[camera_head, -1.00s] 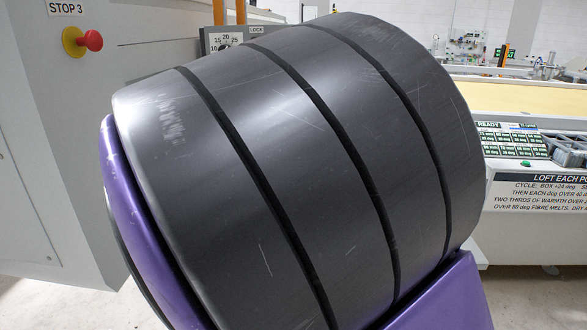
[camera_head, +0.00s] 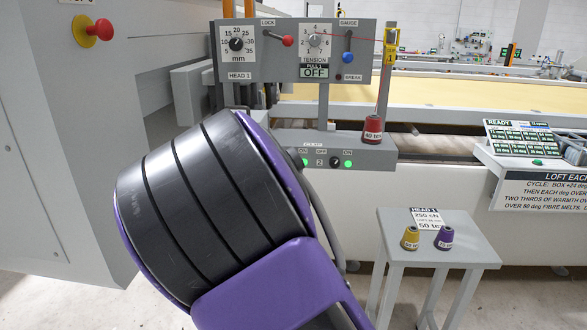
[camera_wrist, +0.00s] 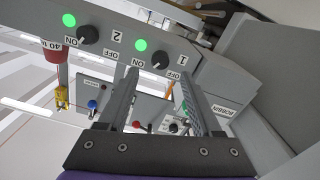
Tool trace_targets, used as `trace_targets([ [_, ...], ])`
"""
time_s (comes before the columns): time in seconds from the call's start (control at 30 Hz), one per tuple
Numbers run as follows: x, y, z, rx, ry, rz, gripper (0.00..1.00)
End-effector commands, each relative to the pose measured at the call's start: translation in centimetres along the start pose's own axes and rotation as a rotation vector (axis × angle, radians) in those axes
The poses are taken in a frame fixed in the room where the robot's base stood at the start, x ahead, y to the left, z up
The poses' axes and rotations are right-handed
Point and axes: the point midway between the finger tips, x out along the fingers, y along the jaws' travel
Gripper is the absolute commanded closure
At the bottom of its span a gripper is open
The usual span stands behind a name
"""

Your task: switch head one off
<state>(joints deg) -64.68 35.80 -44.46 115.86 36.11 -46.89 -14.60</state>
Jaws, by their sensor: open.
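In the wrist view, which is upside down, a grey switch bar (camera_wrist: 200,76) carries black knob 1 (camera_wrist: 160,58) and black knob 2 (camera_wrist: 88,34). Each has ON and OFF labels and a lit green lamp, lamp 1 (camera_wrist: 140,45) and lamp 2 (camera_wrist: 69,20). My gripper (camera_wrist: 158,71) is open, its two fingertips lying to either side of knob 1 in the picture. I cannot tell the gap to the knob. In the head view, the bar (camera_head: 376,152) shows knob 2 (camera_head: 335,162); my arm hides knob 1 and the gripper.
Above the bar, the HEAD 1 panel (camera_head: 265,72) holds a red lock lever (camera_head: 287,41), dials and a TENSION display reading OFF (camera_head: 314,71). A red cone (camera_head: 373,128) stands on the bar's right end. A small stool (camera_head: 400,250) holds yellow and purple cones. A grey cabinet (camera_head: 60,150) stands left.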

Motion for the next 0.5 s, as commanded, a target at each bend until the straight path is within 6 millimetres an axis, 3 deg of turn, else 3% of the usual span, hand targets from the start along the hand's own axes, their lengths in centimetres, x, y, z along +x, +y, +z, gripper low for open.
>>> trace_targets([
  [0.2,3.7,0.0,0.1,-0.001,0.001,0.001,0.34],
  [0.5,5.3,0.0,0.0,0.001,-0.001,0.000,0.34],
])
